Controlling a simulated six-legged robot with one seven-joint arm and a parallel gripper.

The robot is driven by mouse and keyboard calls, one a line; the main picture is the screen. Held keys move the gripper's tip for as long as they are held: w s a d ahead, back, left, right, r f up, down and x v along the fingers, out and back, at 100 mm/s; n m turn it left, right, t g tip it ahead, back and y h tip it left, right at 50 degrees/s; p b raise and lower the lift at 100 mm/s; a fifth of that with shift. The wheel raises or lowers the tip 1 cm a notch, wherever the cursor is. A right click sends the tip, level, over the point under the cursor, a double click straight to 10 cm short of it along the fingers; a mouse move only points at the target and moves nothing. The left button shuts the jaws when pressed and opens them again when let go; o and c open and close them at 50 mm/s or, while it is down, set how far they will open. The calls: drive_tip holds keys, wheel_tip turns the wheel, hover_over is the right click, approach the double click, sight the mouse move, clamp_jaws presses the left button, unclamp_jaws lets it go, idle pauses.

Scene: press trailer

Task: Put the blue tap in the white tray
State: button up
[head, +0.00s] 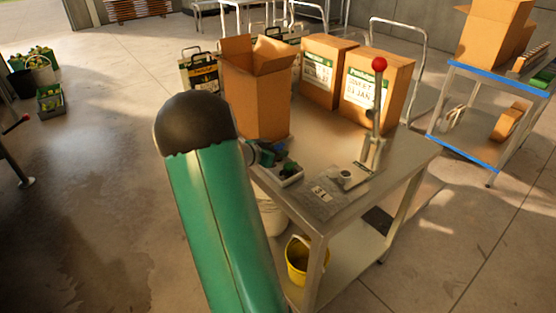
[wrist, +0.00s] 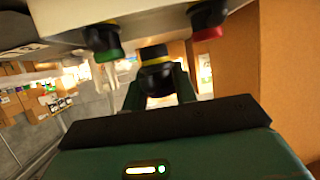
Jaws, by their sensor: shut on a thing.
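In the wrist view, which looks upside down, the pale tray (wrist: 240,8) crosses the top. A green-ended tap (wrist: 106,45) and a red-ended tap (wrist: 206,22) stand at it. My gripper (wrist: 160,88) is shut on a dark tap with a yellow band, which I take for the blue tap (wrist: 154,55); its coloured end is in shadow between the fingers. It is between the other two taps, close to the tray; I cannot tell whether it touches.
An open cardboard box (head: 256,95) stands just behind the tray. A lever press with a red knob (head: 379,64) and a flat plate (head: 320,197) are to the right. Two closed boxes (head: 375,90) stand at the back. A yellow bucket (head: 298,262) is on the lower shelf.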

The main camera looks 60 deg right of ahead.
drive_tip(key=shift+d+f, duration=0.4)
drive_tip(key=shift+f, duration=0.15)
drive_tip(key=shift+w+d+f, duration=0.1)
drive_tip(key=shift+d+f, duration=0.05)
drive_tip(key=shift+f, duration=1.45)
drive_tip(key=shift+f, duration=0.25)
drive_tip(key=o, duration=0.7)
drive_tip(key=shift+c, duration=0.2)
drive_tip(key=shift+r, duration=0.25)
drive_tip(key=v, duration=1.2)
